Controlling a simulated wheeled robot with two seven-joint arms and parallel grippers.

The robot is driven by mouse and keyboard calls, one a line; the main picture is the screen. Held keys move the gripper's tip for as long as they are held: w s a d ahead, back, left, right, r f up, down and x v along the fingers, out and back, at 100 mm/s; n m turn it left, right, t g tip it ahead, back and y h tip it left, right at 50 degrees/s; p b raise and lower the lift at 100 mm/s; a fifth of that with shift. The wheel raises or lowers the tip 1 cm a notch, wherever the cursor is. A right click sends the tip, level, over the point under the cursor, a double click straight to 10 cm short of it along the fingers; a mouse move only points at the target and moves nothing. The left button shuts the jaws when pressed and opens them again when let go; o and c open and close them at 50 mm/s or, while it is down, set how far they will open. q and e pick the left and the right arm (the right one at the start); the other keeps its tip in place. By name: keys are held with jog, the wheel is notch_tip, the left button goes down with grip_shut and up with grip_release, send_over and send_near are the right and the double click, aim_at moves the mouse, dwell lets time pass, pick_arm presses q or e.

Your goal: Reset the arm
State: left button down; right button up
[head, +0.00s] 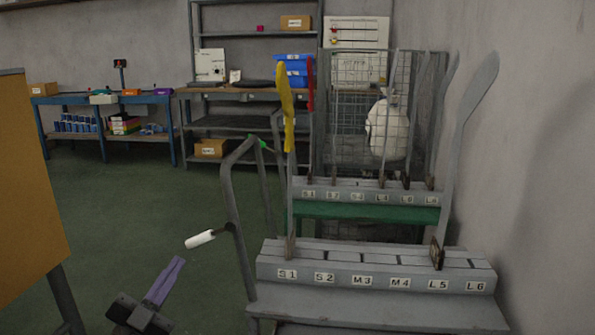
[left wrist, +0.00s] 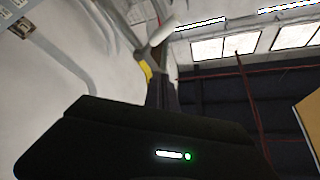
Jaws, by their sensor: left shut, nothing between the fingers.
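My left gripper (head: 177,263) is at the lower left of the head view, with purple fingers shut together and nothing between them. It points up and to the right, over the green floor, apart from the rack. In the left wrist view its dark fingers (left wrist: 161,92) show beyond the black gripper body. My right gripper is in neither view.
A stepped grey rack (head: 375,281) labelled S1 to L6 holds upright boards. A yellow sock (head: 286,105) and a red one (head: 310,84) sit on boards. A white-gripped handle (head: 200,239) juts left, close to my left gripper. An orange panel (head: 30,190) stands left.

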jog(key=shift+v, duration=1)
